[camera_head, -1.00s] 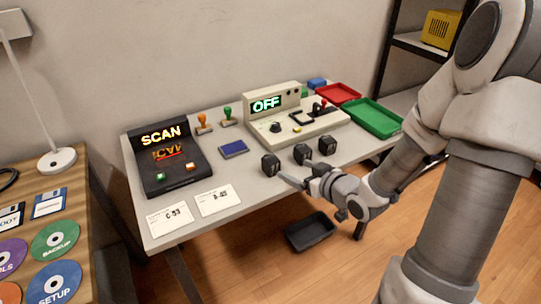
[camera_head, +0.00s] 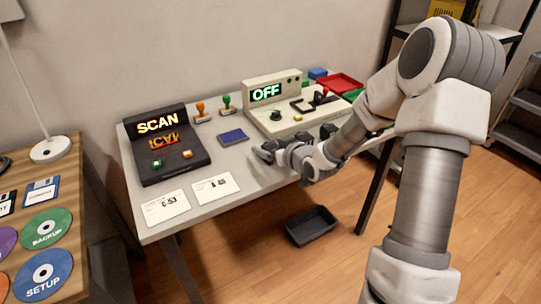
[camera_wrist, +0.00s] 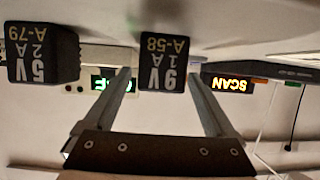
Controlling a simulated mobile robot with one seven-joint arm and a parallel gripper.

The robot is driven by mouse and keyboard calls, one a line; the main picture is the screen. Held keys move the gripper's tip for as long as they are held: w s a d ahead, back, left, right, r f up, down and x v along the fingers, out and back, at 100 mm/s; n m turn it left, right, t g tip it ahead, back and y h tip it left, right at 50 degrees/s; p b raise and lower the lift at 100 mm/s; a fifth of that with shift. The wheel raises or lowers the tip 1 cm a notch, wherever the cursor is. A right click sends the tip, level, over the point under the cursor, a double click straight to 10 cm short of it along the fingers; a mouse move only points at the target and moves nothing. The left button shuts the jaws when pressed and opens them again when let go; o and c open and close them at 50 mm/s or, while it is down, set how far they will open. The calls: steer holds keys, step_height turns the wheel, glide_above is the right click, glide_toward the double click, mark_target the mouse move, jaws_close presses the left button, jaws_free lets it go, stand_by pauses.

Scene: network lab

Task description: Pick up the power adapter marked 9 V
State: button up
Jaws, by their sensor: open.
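The power adapter marked 9 V (camera_wrist: 163,64), a black block also labelled 1 A and A-58, shows upside down in the wrist view. It appears between the tips of my gripper (camera_wrist: 158,78), which is open with one finger on each side. I cannot tell how far it reaches between them. A second black adapter marked 5 V, 2 A, A-79 (camera_wrist: 43,55) lies to its left there. In the head view my gripper (camera_head: 272,151) is low at the table's front edge, by the leftmost dark adapter (camera_head: 263,154), and hides most of that group.
The table (camera_head: 238,163) also holds a black SCAN device (camera_head: 165,150), a pale OFF device (camera_head: 272,92), a blue pad (camera_head: 233,137), stamps and two label cards (camera_head: 165,207). Another dark adapter (camera_head: 328,131) is partly hidden behind my arm. A black bin (camera_head: 311,226) stands on the floor.

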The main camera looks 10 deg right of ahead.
steer(key=shift+x, duration=1.45)
jaws_close()
